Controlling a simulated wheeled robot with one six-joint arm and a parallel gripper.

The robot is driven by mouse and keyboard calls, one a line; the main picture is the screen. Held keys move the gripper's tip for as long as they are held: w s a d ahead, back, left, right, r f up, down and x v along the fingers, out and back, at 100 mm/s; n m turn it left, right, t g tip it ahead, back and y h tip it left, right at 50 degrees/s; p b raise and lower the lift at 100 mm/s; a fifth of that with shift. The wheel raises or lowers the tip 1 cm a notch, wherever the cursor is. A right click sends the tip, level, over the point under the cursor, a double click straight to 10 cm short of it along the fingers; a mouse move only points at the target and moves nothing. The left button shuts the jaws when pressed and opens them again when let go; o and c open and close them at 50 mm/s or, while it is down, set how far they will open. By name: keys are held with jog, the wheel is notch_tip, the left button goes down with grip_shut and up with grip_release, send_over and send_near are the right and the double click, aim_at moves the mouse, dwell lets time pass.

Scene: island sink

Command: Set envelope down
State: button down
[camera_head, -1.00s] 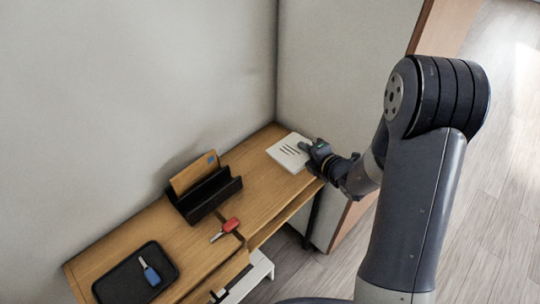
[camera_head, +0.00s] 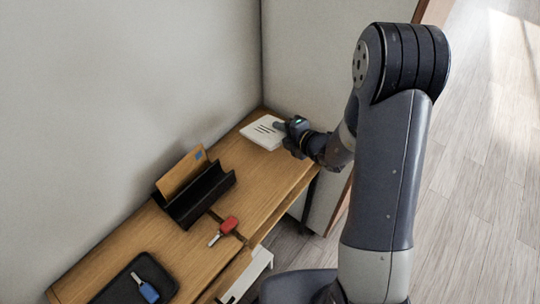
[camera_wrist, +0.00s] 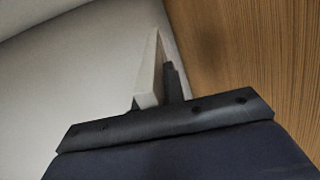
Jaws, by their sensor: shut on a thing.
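A white envelope (camera_head: 263,132) with a few dark lines on its face shows at the far right end of the wooden table in the head view. My gripper (camera_head: 284,129) is shut on its right side. In the wrist view the envelope (camera_wrist: 150,75) shows as a thin pale slab seen nearly edge-on, standing out from between the fingers of my gripper (camera_wrist: 158,100). I cannot tell whether the envelope touches the tabletop or is held just above it.
The wooden table (camera_head: 240,165) stands along the wall. A black letter holder (camera_head: 205,192) with a brown envelope (camera_head: 180,174) is at its middle. A dark tray (camera_head: 118,291) with a blue key (camera_head: 149,291) is at front left.

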notch_tip(320, 180, down, 6)
jog(key=b, duration=0.4)
jog(key=shift+r, duration=0.1)
jog(key=c, duration=1.6)
grip_release()
jog(key=shift+c, duration=0.2)
jog(key=p+v, duration=0.2)
jog(key=v, duration=0.5)
jog(key=shift+d+r, duration=0.1)
jog(key=shift+r, duration=0.05)
jog(key=shift+s+d, duration=0.25)
jog(key=shift+s, duration=0.1)
jog(key=shift+r+p, duration=0.15)
jog(key=shift+p, duration=0.15)
